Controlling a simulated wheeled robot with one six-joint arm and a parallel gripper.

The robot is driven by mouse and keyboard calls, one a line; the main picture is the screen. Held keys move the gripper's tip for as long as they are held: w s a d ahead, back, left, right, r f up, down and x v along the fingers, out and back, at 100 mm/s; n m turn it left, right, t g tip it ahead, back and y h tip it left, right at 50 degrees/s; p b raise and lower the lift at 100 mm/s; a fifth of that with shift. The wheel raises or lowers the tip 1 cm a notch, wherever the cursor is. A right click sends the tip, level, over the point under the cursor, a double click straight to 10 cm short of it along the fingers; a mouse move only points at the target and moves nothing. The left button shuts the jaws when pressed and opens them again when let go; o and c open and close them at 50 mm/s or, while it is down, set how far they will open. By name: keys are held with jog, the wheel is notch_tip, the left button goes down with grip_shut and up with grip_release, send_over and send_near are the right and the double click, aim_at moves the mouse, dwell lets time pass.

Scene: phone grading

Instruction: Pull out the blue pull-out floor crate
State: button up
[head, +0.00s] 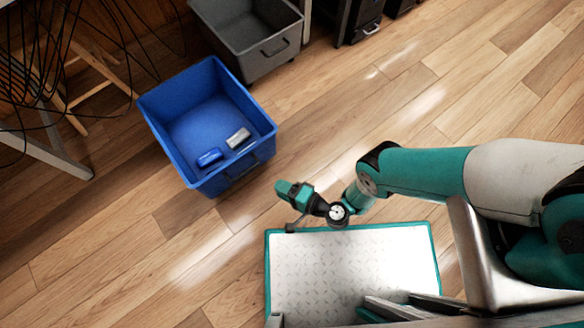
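The blue pull-out floor crate (158,100) stands on the wood floor in the left half of the head view. It sits farther forward than the grey crate beside it. Its open top shows a small blue item and a small grey-white item inside, near the front wall. A dark handle (243,170) is on its front face. My gripper (291,226) is to the right of and nearer than the crate, apart from the handle, close to the edge of my own base deck. Its fingers are small and partly hidden, so I cannot see whether they are open.
A grey crate (248,28) with a handle stands behind and right of the blue one. Dark units (358,18) are at the top. A wooden stool (95,62), dark cables (60,50) and a pale table leg (45,152) are at left. Floor in front of the blue crate is clear.

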jog(key=p+v, duration=0.1)
jog(key=v, duration=0.2)
jog(key=shift+d, duration=0.1)
dwell(0.5)
